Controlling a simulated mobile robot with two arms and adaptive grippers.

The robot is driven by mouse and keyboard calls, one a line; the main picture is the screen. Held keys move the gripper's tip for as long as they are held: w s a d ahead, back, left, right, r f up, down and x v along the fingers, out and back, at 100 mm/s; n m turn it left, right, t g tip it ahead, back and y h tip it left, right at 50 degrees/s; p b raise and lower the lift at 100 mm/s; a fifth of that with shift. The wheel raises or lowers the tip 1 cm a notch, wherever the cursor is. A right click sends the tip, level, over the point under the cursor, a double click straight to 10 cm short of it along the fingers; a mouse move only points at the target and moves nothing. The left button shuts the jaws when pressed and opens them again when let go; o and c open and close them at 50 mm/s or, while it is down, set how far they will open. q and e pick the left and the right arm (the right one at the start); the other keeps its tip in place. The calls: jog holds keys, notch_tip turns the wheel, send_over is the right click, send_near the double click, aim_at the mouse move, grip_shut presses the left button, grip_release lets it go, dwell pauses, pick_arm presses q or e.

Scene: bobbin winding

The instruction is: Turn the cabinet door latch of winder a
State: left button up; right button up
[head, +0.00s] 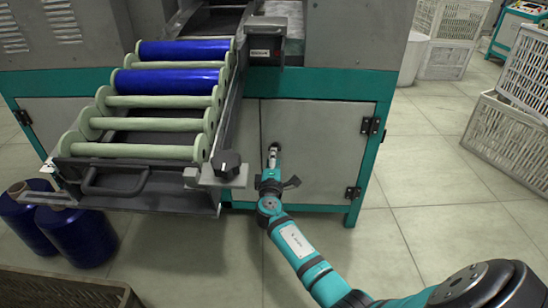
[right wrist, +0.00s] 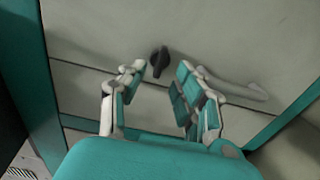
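The cabinet door (head: 320,140) is a flat grey panel in the teal-framed base of the winder, hinged on its right side in the head view. Its latch (right wrist: 158,61) is a small black knob, clear in the right wrist view and hard to make out behind the gripper in the head view. My right gripper (head: 272,153) reaches to the door's left edge. In the right wrist view the right gripper (right wrist: 161,72) has its two fingers apart, with the latch showing between and just beyond the fingertips. I see no contact with the latch. My left gripper is not in view.
A pale handle (right wrist: 235,84) is on the door beside the latch. The roller rack (head: 150,150) with blue rolls juts out left of my arm. Blue spools (head: 78,235) stand on the floor at left. White crates (head: 508,140) stand at right. The floor before the door is clear.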

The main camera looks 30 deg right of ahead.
jog(key=shift+b+x, duration=0.5)
jog(key=shift+x, duration=1.3)
grip_shut()
